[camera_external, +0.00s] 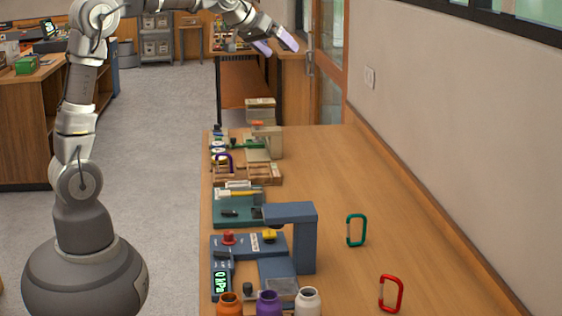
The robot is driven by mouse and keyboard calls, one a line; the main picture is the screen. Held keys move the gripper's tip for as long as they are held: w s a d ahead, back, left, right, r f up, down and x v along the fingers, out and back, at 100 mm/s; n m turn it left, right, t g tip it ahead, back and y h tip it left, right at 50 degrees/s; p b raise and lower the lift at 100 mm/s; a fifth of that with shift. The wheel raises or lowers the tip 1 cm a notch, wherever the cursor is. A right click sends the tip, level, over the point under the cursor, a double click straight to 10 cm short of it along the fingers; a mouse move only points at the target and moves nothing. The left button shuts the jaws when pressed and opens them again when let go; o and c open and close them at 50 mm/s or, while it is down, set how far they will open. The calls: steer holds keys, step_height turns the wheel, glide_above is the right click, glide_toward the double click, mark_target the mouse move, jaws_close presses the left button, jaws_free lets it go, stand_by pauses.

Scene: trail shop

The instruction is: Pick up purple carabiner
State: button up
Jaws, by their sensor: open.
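A small dark purple loop (223,156), which looks like the purple carabiner, stands at the left side of the table, by a wooden tray. It is small and partly lost among the things around it, so I cannot tell exactly what it rests on. My gripper (276,45) is open and empty, with pale purple fingertips. It is high in the picture, above and beyond the far end of the table, apart from the loop. A green carabiner (356,231) and a red carabiner (391,294) stand upright on the right part of the table.
On the wooden table (340,180), a blue-grey press-like device (305,235) stands near the middle. Orange (229,304), purple (268,304) and white jars (308,301) stand at the front. The wooden tray (262,174) holds small parts. A wall bounds the right; the table's right half is mostly clear.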

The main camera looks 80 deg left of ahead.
steer(key=s+d+r+m+t+h+b, duration=0.1)
steer(key=s+d+r+m+t, duration=0.1)
steer(key=d+r, duration=0.6)
steer(key=s+d+r+m+t+h+b, duration=0.1)
steer(key=s+d+r+m+t, duration=0.1)
steer(key=d+r, duration=0.6)
steer(key=d+m+t, duration=0.1)
steer(key=d+m, duration=0.1)
steer(key=d, duration=0.5)
steer(key=shift+s+d+r+m, duration=0.25)
steer(key=shift+s+r+m, duration=0.05)
steer(key=s+d+r+m+h, duration=0.1)
steer(key=s+d+r, duration=0.1)
steer(key=s+d+r+m+t, duration=0.1)
steer(key=s+d+r, duration=0.1)
steer(key=d, duration=0.1)
steer(key=shift+s+d+r+t+h+b, duration=0.1)
steer(key=shift+s+t+h+b, duration=0.05)
steer(key=shift+t+h+b, duration=0.2)
steer(key=c, duration=0.4)
steer(key=shift+d+r, duration=0.1)
steer(key=c, duration=0.4)
steer(key=shift+c, duration=1.4)
